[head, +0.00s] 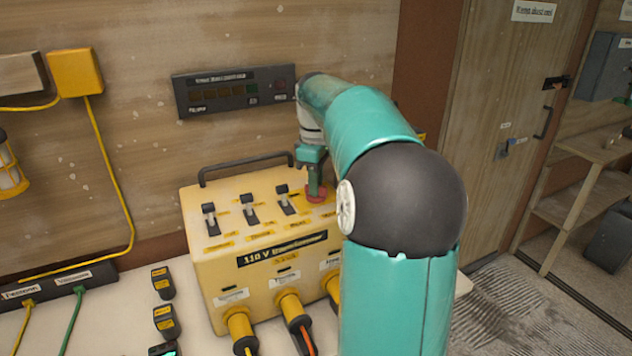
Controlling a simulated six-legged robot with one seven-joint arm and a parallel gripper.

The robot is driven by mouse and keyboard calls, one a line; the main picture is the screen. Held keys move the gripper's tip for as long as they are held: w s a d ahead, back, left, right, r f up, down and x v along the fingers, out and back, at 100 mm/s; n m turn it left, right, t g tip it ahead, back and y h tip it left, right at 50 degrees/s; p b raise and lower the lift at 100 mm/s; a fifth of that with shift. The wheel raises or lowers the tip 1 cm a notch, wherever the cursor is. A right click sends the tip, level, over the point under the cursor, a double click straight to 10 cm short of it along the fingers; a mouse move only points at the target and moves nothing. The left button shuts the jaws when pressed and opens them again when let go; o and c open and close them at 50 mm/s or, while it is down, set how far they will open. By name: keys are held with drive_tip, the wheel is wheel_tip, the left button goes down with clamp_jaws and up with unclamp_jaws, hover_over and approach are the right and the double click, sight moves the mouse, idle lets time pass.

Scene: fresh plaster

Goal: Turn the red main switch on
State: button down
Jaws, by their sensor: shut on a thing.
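The red main switch (316,195) sits on the sloped top of the yellow 110 V box (262,268), at its right end. My gripper (315,190) points down onto it and is shut on it; the fingers cover much of the switch. Its exact turn position cannot be told. Several black toggle levers (248,203) stand in a row on the box top to the left of the switch. My teal arm hides the right end of the box.
A dark display panel (235,91) hangs on the wooden wall behind the box. Yellow plugs (291,304) with cables stick out of the box front. Small black and yellow devices (163,283) lie on the bench at left, beside a power strip (55,285).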

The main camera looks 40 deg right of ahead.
drive_tip(key=shift+m, duration=0.3)
drive_tip(key=m, duration=0.3)
drive_tip(key=shift+m, duration=0.3)
drive_tip(key=m, duration=0.4)
drive_tip(key=shift+m, duration=0.3)
drive_tip(key=m, duration=0.9)
drive_tip(key=c, duration=1.4)
unclamp_jaws()
drive_tip(key=shift+c, duration=0.2)
